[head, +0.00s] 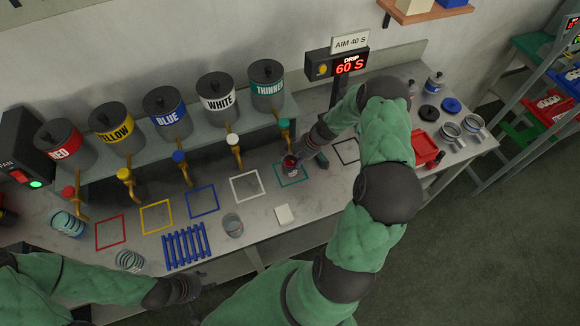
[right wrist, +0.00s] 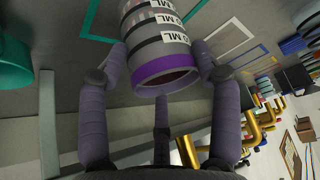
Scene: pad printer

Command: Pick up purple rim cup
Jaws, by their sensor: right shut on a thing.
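The purple rim cup (right wrist: 165,68) is a grey banded cup with white ML labels and a purple band at its rim. It fills the top middle of the right wrist view, between the two fingers of my right gripper (right wrist: 165,75), which is shut on it. In the head view the cup (head: 290,162) shows dark red inside and is at the teal square below the THINNER tap, with my right gripper (head: 303,155) beside it. I cannot tell whether it touches the bench. My left gripper (head: 198,287) is low at the front edge, its fingers unclear.
Paint cans with taps line the back: red (head: 62,140), yellow (head: 112,124), blue (head: 166,107), white (head: 216,92) and thinner (head: 267,80). A clear cup (head: 233,225), blue rack (head: 186,246) and white pad (head: 284,214) lie on the bench. A drip display (head: 338,65) reads 60 S.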

